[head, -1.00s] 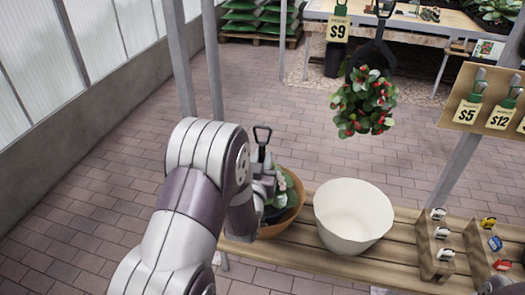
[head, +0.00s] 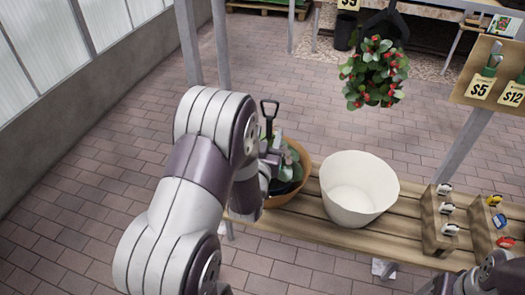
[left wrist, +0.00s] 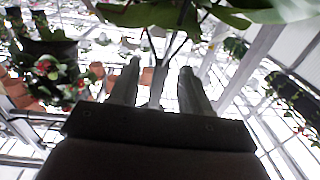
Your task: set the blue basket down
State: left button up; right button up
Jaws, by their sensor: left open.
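I see no blue basket in either view. My left gripper (head: 270,152) is partly hidden behind my left arm in the head view, close to a brown round pot (head: 300,168) with leafy plants at the bench's left end. In the left wrist view my left gripper (left wrist: 160,88) has its two fingers apart. Green leaves and thin stems show just beyond and above the fingers; I cannot tell whether anything touches them. Parts of my right arm show at the bottom right of the head view, but its jaws cannot be made out.
A white empty tub (head: 360,190) stands on the slatted wooden bench (head: 300,222), right of the brown pot. Wooden racks with small items (head: 440,222) stand farther right. A red-flowered hanging plant (head: 375,75) hangs beyond the bench.

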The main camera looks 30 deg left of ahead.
pick_arm(q)
jog(key=v, duration=1)
jog(key=w+d+f+g+h, duration=0.1)
jog(key=f+g, duration=0.1)
jog(key=w+d+f+m+g+h, duration=0.1)
jog(key=g, duration=0.1)
jog(key=shift+w+d+f+h, duration=0.3)
jog(key=shift+w+f, duration=0.05)
jog(key=shift+w, duration=0.05)
jog(key=s+d+m+g+h+p, duration=0.3)
jog(key=s+d+g, duration=0.3)
jog(key=s+g, duration=0.6)
notch_tip(320, 180, up, 10)
jog(key=p, duration=0.9)
jog(key=shift+w, duration=0.25)
